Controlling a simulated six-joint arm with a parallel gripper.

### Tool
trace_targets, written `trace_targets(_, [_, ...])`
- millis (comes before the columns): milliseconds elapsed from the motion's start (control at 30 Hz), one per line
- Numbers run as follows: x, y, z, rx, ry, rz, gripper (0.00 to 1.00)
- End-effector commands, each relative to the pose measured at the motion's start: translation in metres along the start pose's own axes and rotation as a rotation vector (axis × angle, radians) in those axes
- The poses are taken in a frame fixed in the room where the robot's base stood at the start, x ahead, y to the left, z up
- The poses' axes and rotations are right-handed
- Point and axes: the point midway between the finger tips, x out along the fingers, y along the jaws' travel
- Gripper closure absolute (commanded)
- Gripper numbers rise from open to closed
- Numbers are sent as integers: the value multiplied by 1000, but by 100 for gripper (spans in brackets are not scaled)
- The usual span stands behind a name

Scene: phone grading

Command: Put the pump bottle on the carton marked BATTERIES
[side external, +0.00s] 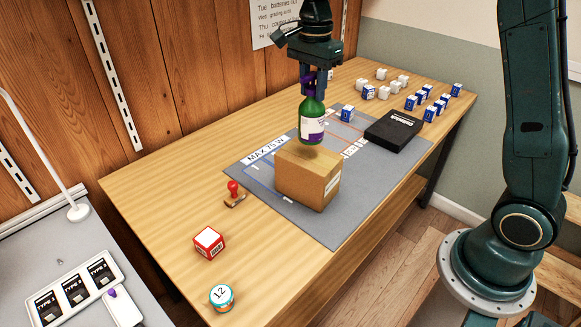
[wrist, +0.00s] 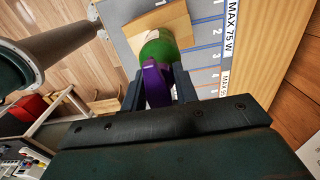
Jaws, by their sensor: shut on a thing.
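The pump bottle (side external: 312,127) is green with a white and purple label and a purple pump top. My gripper (side external: 314,88) is shut on its purple top and holds it upright. The brown carton (side external: 306,182) stands on the grey mat directly below the bottle; the bottle's base is at or just above the carton's top, and I cannot tell if they touch. The carton's side label is too small to read. In the wrist view the bottle (wrist: 158,62) shows between my fingers, with the carton (wrist: 166,22) behind it.
The grey mat (side external: 262,182) has a MAX 75 W strip. A black box (side external: 393,131) lies on its right part. Several small blue and white boxes (side external: 411,103) stand at the back. A red stamp (side external: 234,192), a red-white box (side external: 209,243) and a round tin (side external: 222,297) are at the front left.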

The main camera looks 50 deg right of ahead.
Motion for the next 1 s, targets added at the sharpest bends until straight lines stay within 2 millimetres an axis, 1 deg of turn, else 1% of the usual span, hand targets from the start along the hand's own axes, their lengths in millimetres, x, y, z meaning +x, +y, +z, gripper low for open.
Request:
trace_targets(167, [12,0,0,0,0,1,100])
trace_targets(300, [29,0,0,0,0,3,100])
trace_targets(400, [38,0,0,0,0,2,100])
trace_targets(500, [42,0,0,0,0,-1,100])
trace_targets(900, [45,0,0,0,0,0,100])
trace_targets(933, [45,0,0,0,0,1,69])
trace_targets(1000, [45,0,0,0,0,1,55])
